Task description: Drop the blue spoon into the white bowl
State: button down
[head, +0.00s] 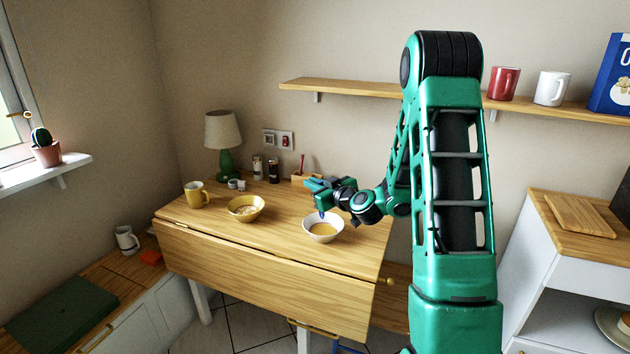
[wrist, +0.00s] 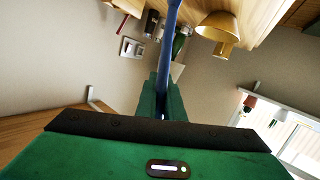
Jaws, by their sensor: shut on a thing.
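The white bowl (head: 309,233) stands on the wooden table and has something yellow-brown in it. My gripper (head: 320,198) is above the bowl's far part, at the end of my bent arm. It is shut on the blue spoon; a small blue part of the spoon (head: 322,214) shows below the gripper, over the bowl. In the wrist view the spoon (wrist: 171,30) runs up as a blue shaft from between the green fingers of my gripper (wrist: 164,92). The spoon's far end is out of the wrist view.
A yellow bowl (head: 235,213) with food, a yellow mug (head: 196,196) and a green lamp (head: 224,160) stand left on the table (head: 265,270). Small jars (head: 273,171) and a wooden holder (head: 302,177) stand at the back. A shelf (head: 345,90) runs along the wall above.

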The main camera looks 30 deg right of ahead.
jog(key=shift+w+d+f, duration=0.15)
jog(key=shift+f, duration=0.8)
jog(key=shift+w+d+f, duration=0.1)
jog(key=shift+d+f, duration=0.05)
jog(key=shift+f, duration=0.85)
jog(key=shift+w+d+f, duration=0.15)
jog(key=shift+f, duration=0.8)
jog(key=c, duration=1.8)
grip_release()
jog(key=shift+s, duration=0.15)
jog(key=s+r, duration=0.2)
jog(key=s, duration=0.8)
jog(key=shift+d, duration=0.25)
